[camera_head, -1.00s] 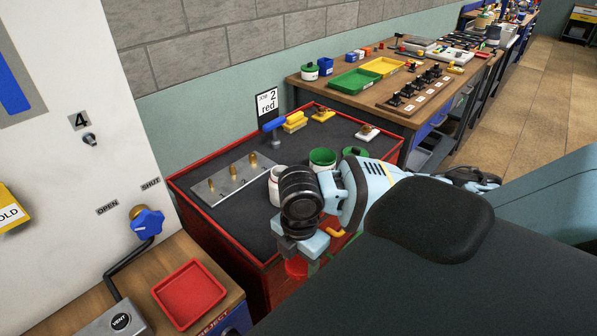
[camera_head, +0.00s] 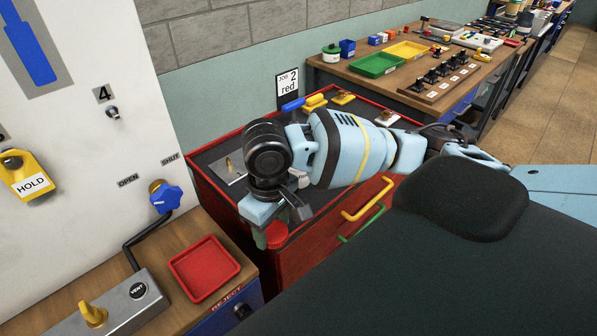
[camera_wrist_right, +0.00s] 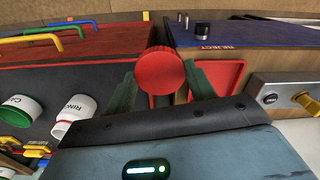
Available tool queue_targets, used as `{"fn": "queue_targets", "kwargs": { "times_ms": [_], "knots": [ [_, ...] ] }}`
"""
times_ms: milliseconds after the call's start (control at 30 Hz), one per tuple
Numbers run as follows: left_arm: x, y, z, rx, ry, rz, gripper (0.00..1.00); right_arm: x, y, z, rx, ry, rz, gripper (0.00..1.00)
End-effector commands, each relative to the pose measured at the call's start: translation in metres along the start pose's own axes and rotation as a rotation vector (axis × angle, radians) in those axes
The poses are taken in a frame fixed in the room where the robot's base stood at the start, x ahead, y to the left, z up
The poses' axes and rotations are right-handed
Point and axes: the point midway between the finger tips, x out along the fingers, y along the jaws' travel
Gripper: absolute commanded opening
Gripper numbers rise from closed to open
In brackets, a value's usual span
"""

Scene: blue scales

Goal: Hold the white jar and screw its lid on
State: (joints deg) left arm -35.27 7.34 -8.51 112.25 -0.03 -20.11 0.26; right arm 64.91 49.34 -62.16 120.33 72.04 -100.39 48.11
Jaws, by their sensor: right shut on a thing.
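My right gripper (camera_head: 276,221) is shut on a round red lid (camera_head: 277,236) near the front edge of the red-rimmed bench. In the right wrist view the red lid (camera_wrist_right: 160,72) sits between the two fingers, its round face toward the camera. The white jar (camera_wrist_right: 75,115), lettered "RING", stands on the dark bench top in the left part of that view, apart from the gripper. My left gripper is in neither view.
A red tray (camera_head: 204,269) lies on the wooden bench at lower left, near a panel with a blue valve knob (camera_head: 166,198). Drawer handles (camera_head: 367,200) jut from the red cabinet. Green and yellow trays stand farther back.

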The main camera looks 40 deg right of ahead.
Motion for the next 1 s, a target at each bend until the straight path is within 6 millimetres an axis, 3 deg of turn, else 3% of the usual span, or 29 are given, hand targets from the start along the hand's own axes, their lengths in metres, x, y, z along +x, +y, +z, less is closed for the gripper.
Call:
{"fn": "queue_targets", "kwargs": {
  "times_ms": [300, 1000],
  "knots": [
    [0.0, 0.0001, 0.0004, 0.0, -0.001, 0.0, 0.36, -0.013, -0.008, -0.0094, 0.262, 0.0, 0.016, 0.33],
    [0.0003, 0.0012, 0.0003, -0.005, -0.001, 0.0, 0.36, -0.0134, -0.0082, -0.0095, 0.277, 0.0, 0.016, 0.33]
  ]
}}
